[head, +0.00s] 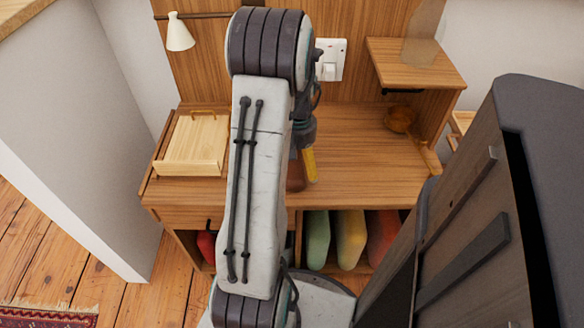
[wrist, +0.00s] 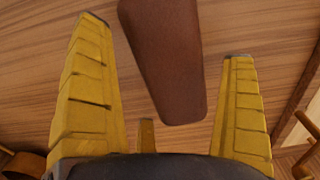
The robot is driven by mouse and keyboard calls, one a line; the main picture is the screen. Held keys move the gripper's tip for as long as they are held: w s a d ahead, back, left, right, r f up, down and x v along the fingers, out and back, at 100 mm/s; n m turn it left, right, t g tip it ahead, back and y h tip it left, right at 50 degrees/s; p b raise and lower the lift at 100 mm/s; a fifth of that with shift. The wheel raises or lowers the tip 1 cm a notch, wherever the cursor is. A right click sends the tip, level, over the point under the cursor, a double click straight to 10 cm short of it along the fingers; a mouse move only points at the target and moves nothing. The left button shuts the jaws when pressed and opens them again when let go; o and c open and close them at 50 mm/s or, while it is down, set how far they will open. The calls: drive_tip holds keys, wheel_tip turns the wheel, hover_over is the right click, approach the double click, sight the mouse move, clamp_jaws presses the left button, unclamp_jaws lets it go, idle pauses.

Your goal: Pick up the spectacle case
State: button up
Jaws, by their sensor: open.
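The spectacle case is a dark brown, long block with rounded corners. In the wrist view the case (wrist: 163,75) runs down from the top edge, slightly tilted, with its near end between the two yellow fingers. Its far end is cut off. My gripper (wrist: 165,40) is open, with a gap on each side of the case; I cannot tell how far above the desk the fingertips are. In the head view a small brown part of the case (head: 296,175) shows beside my gripper (head: 310,166), on the desk; my arm hides the rest.
A small shelf (head: 415,62) overhangs the right back. Coloured items, such as a yellow one (head: 350,238), stand below. A dark cabinet-like block (head: 470,200) is at right.

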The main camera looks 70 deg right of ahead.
drive_tip(key=shift+f, duration=0.45)
drive_tip(key=shift+c, duration=0.2)
drive_tip(key=c, duration=1.1)
drive_tip(key=shift+o, duration=0.2)
drive_tip(key=shift+r, duration=0.2)
